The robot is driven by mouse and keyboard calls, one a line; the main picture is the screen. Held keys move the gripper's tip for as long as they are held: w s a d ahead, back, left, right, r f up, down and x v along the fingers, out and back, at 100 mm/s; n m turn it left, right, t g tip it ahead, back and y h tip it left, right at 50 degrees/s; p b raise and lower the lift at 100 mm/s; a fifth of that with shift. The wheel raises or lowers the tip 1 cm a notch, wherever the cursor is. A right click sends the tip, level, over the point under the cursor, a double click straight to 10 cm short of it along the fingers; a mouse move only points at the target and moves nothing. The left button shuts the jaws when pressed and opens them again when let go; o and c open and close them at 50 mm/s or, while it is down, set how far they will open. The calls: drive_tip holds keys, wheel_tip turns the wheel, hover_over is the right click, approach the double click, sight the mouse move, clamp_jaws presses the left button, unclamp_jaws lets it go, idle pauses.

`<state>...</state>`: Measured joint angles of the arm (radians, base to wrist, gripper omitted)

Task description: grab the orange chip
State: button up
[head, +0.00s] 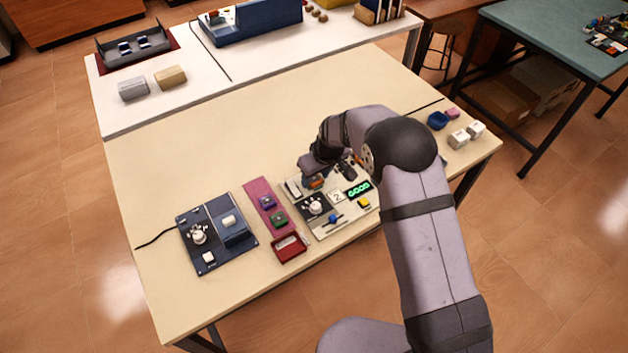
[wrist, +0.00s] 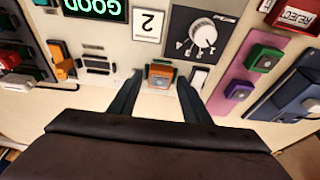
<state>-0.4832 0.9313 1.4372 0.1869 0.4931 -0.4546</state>
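The orange chip (wrist: 160,71) has an orange body and a greyish square top. It sits at the edge of the beige panel, beside the dial, in the wrist view. A bit of orange (head: 317,183) shows just below my gripper in the head view. My gripper (wrist: 160,92) is open, one finger on each side of the chip in the wrist view. I cannot tell whether the fingers touch it. In the head view my gripper (head: 313,178) is low over the panel and partly hides the chip.
The panel (head: 337,223) carries a dial, a "2" card and a green GOOD display (head: 358,188). A pink strip (head: 258,193) holds a purple chip (head: 267,202) and a green chip (head: 279,219), near a red REJECT tray (head: 289,248). A dark blue device (head: 208,262) lies further left.

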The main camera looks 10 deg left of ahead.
sight(316, 180)
drive_tip(key=c, duration=0.8)
drive_tip(key=shift+o, duration=0.2)
drive_tip(key=shift+r+p, duration=1.95)
drive_tip(key=shift+r, duration=1.35)
